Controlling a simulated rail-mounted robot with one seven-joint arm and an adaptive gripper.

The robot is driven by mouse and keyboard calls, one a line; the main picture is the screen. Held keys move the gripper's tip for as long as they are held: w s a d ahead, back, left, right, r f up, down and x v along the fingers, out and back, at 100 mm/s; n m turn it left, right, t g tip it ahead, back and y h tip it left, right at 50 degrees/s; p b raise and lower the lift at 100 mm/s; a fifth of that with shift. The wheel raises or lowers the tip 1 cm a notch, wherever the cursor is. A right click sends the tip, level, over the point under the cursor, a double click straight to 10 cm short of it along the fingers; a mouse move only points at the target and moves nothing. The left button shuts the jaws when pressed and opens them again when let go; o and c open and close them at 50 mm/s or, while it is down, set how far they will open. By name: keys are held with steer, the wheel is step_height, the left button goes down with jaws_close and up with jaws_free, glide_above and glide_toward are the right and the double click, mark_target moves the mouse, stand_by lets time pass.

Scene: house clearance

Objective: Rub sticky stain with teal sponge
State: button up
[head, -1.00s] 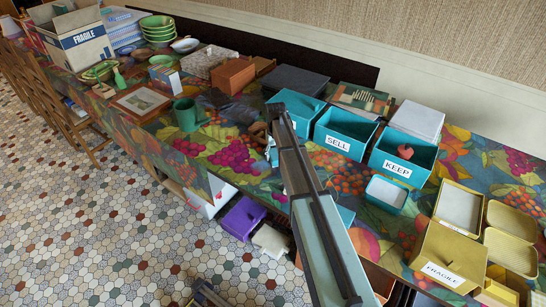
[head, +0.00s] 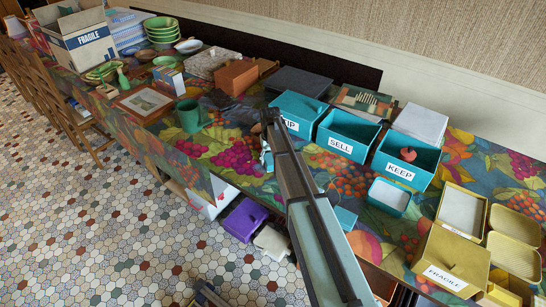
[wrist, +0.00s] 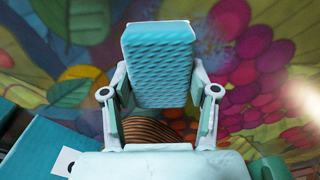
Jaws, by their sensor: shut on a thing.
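The teal sponge (wrist: 160,62) is a block with a ridged face, clamped between the two fingers of my gripper (wrist: 160,100) in the wrist view. It is held over the fruit-patterned tablecloth; whether it touches the cloth I cannot tell. In the head view my gripper (head: 267,158) is small and partly hidden behind my arm, left of the teal boxes. A brown striped patch or object (wrist: 155,130) shows below the sponge, between the fingers. I cannot make out the sticky stain for certain in either view.
Teal boxes labelled SELL (head: 341,146) and KEEP (head: 400,171) stand right of my arm, beside another partly hidden teal box (head: 298,108). A green mug (head: 189,116) stands to the left. Yellow boxes (head: 449,262) sit at the right.

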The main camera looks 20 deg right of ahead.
mark_target(257, 172)
steer(key=shift+s+a, duration=1.15)
steer(key=shift+a, duration=0.25)
steer(key=shift+s+a, duration=1.15)
steer(key=shift+a, duration=0.25)
steer(key=shift+w+a, duration=0.55)
steer(key=shift+w, duration=0.1)
steer(key=shift+w+d+p, duration=0.15)
steer(key=shift+w+d, duration=1.15)
steer(key=shift+d, duration=0.25)
steer(key=shift+w+d+p, duration=0.15)
steer(key=shift+w+d, duration=1.1)
steer(key=shift+d, duration=0.25)
steer(key=shift+w+d+f, duration=0.1)
steer(key=shift+w+d, duration=0.75)
steer(key=shift+d, duration=0.25)
steer(key=shift+r+p, duration=1.3)
steer(key=shift+r, duration=1.7)
steer(key=shift+r, duration=0.1)
steer(key=shift+r+p, duration=0.65)
steer(key=shift+r, duration=0.75)
